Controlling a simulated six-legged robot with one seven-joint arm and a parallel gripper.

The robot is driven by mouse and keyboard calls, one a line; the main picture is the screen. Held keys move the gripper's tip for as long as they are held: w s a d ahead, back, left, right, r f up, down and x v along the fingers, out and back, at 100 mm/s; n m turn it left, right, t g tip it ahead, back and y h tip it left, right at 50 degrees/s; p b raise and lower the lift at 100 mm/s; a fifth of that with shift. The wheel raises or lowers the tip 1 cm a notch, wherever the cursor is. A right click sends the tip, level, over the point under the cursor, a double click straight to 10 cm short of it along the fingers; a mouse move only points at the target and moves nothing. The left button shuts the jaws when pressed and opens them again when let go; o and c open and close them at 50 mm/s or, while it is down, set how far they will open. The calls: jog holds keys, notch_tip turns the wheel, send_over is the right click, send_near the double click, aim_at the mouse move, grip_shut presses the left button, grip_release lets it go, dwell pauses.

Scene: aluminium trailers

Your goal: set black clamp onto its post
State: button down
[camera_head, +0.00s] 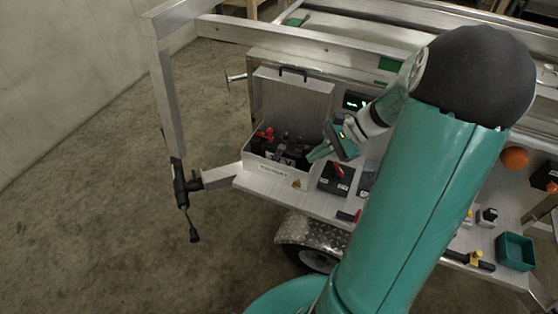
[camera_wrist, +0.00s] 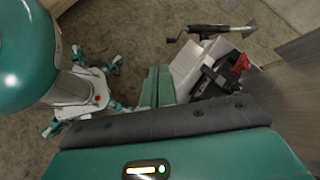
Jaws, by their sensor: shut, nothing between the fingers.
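An open metal box (camera_head: 266,168) with a raised lid stands at the left end of the trailer shelf. Dark battery-like blocks (camera_head: 284,151) sit inside it, with a red clamp (camera_head: 264,134) at the left. Small black parts (camera_head: 299,141) stand on top of the blocks; I cannot tell which is the black clamp or its post.
A dark block with a red part (camera_head: 337,180) is right of the box. A green-lit display (camera_head: 356,101) is behind. A crank handle (camera_head: 183,188) is on the trailer's left bar. A green tray (camera_head: 515,251) and an orange ball (camera_head: 514,158) are at the right. The left floor is clear.

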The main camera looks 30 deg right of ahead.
jog(key=s+a+r+n+g+h, duration=0.1)
jog(key=s+a+r+n+h, duration=0.1)
jog(key=a, duration=0.5)
jog(key=s+a+r+n+g+h, duration=0.1)
jog(key=s+a+r+n+h, duration=0.1)
jog(key=a+r+n+h, duration=0.2)
jog(key=shift+s+a+r+n+h, duration=0.15)
jog(key=shift+a+r+n+h, duration=0.15)
jog(key=shift+a+r+n, duration=1.45)
jog(key=shift+d+f+n, duration=0.35)
jog(key=shift+d, duration=0.05)
jog(key=s+a+r+n+t+h, duration=0.2)
jog(key=s+a+r+n+t, duration=0.1)
jog(key=s+a+r+n, duration=0.2)
jog(key=shift+s+a+r+n+t, duration=0.35)
jog(key=shift+a+r+n, duration=0.2)
jog(key=shift+n, duration=0.75)
